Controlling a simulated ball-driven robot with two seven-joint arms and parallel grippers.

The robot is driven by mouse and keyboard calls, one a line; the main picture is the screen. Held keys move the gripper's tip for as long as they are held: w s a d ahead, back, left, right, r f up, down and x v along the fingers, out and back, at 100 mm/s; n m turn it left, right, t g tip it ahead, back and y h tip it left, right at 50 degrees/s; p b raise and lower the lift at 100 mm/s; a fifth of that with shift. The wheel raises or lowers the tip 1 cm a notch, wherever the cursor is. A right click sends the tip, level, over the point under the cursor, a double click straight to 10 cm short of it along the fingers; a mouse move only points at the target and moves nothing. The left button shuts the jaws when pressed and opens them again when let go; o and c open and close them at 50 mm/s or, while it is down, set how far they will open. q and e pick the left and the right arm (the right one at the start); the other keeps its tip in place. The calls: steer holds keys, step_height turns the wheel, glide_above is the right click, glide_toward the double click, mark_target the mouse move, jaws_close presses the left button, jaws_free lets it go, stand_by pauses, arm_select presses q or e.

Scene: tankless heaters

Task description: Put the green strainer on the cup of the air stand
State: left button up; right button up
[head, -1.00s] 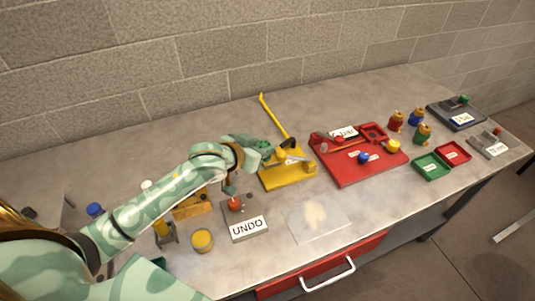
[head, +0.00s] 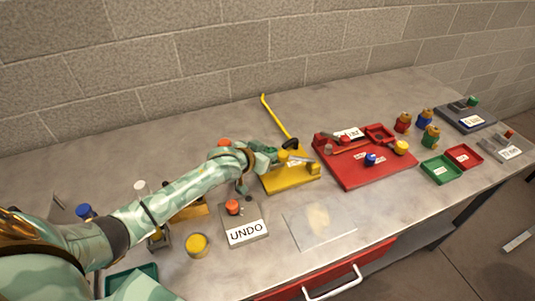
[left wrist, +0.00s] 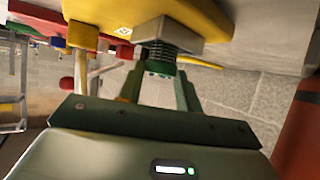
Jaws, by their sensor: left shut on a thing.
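My left gripper (head: 277,159) is at the left side of a yellow stand (head: 291,180), which I take for the air stand; its label is too small to read. In the left wrist view the fingers (left wrist: 160,80) are shut on a small green piece (left wrist: 161,67), which seems to be the green strainer. A ribbed dark cylinder (left wrist: 168,48) sits right beyond the green piece, against a grey block and the yellow body (left wrist: 190,12). I cannot tell whether strainer and cylinder touch or which part is the cup. The strainer is not distinct in the head view. My right gripper is not in view.
A yellow rod (head: 273,112) rises behind the stand. A red board (head: 362,177) stands to the right. A grey block labelled UNDO (head: 245,233) and a yellow-topped jar (head: 196,244) are in front. An orange-red thing (head: 225,142) shows behind my arm. A clear sheet (head: 320,222) lies in front.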

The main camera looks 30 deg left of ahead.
arm_select(q)
steer(key=shift+r, duration=0.1)
steer(key=o, duration=1)
steer(key=p+v, duration=0.3)
steer(key=v, duration=0.9)
steer(key=shift+p, duration=0.4)
